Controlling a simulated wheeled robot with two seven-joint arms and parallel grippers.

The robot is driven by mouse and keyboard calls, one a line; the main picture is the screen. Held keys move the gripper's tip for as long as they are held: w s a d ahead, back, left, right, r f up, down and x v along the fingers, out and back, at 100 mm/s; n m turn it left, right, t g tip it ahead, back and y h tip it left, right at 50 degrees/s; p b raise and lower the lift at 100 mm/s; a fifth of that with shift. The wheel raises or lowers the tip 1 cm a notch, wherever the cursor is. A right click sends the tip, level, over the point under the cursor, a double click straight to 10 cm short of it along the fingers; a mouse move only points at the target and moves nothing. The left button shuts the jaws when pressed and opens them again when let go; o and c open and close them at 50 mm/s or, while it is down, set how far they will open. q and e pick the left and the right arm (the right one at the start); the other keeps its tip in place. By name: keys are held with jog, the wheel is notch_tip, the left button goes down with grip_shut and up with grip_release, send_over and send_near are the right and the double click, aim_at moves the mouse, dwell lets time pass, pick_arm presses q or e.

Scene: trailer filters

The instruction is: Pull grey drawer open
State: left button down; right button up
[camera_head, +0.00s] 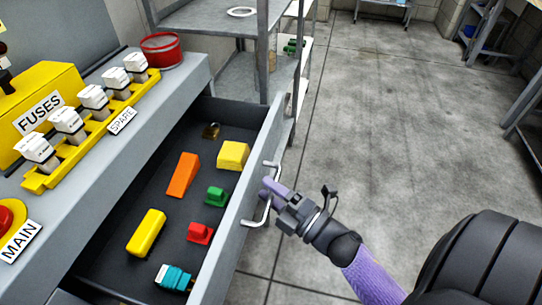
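The grey drawer (232,222) stands pulled out from under the grey bench, with its dark inside showing. Its metal handle (263,197) is on the front face. My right gripper (266,190) is at the handle, its fingers overlapping the handle bar from the right. I cannot tell whether the fingers are shut on the bar. My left gripper is not in view.
The drawer holds several small blocks, including an orange wedge (183,175), yellow blocks and a teal block (174,278). The bench top carries a yellow fuse rack (60,170) and a red tin (162,50). A metal shelf (235,75) stands behind the drawer.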

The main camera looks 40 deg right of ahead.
jog(key=p+v, duration=0.1)
jog(key=v, duration=0.9)
